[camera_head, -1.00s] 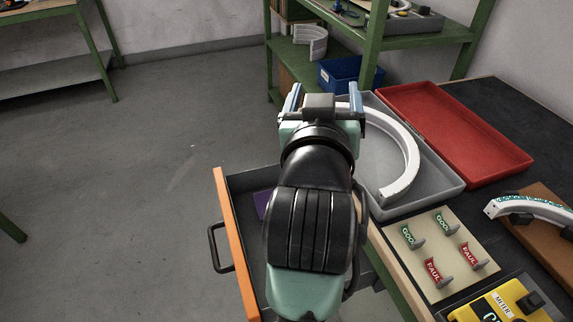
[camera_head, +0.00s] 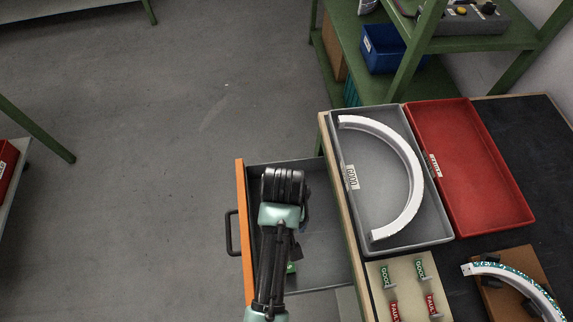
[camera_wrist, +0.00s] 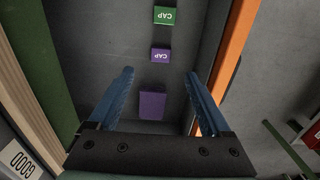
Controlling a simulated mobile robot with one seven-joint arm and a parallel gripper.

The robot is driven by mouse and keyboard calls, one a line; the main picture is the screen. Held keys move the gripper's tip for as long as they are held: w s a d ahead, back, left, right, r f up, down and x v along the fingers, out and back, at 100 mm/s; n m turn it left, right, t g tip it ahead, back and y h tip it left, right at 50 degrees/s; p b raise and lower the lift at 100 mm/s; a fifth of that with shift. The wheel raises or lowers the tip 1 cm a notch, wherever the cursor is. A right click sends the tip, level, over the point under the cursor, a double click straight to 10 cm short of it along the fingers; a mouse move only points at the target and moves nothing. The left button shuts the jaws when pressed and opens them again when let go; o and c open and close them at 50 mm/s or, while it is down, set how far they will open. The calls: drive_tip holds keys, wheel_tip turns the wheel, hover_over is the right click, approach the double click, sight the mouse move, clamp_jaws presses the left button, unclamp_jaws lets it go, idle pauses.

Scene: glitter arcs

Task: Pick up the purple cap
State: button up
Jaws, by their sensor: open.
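The purple cap (camera_wrist: 160,54), a small block with a white CAP label, lies on the grey drawer floor in the wrist view. A green cap (camera_wrist: 164,16), also labelled CAP, lies above it in that picture. A larger plain purple block (camera_wrist: 152,105) lies below it, seen between the fingers. My gripper (camera_wrist: 159,75) is open and empty, its two blue fingers spread above the drawer. The purple cap appears just beyond the fingertips. In the head view my arm hides the gripper and the purple cap, and a bit of green shows beside the arm.
The open drawer has an orange front (camera_head: 245,235) and low grey walls. On the table stand a grey tray (camera_head: 432,236) holding a white arc and a red tray (camera_head: 470,170). A board with several GOOD and FAUL tags (camera_head: 405,270) lies in front.

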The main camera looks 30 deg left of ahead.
wheel_tip(320, 180, down, 10)
drive_tip(key=shift+a+f+b, duration=0.1)
drive_tip(key=shift+f+b, duration=0.1)
drive_tip(key=shift+b, duration=0.7)
clamp_jaws()
